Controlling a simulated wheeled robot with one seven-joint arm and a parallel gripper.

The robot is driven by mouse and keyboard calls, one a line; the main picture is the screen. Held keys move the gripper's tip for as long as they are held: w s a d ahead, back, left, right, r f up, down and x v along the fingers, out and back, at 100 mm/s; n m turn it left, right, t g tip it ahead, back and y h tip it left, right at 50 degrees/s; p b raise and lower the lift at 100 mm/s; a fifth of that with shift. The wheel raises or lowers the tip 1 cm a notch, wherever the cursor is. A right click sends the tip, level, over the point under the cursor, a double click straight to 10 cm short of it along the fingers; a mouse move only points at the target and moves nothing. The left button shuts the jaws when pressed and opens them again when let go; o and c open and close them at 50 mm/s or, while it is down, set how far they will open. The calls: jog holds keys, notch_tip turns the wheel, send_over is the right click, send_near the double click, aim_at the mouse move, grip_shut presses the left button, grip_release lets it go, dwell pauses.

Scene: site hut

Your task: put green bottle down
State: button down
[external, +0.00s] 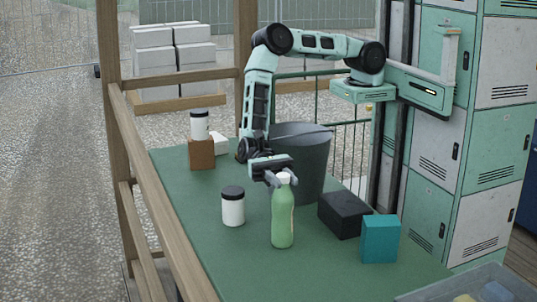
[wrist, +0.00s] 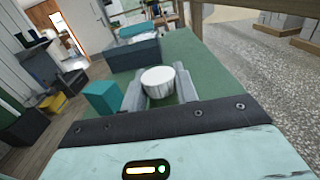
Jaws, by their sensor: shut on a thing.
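The green bottle (external: 282,220) with a white cap is upright over the front part of the green table. I cannot tell whether its base touches the tabletop.
A white jar with a dark lid (external: 232,207) stands left of the bottle. A black box (external: 343,214) and a teal box (external: 381,239) stand to the right. A dark grey bucket (external: 309,155) is close behind. The green table (external: 195,205) has free room at front left.

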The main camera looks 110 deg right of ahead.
jog(key=shift+f, duration=0.15)
jog(key=c, duration=1.1)
grip_release()
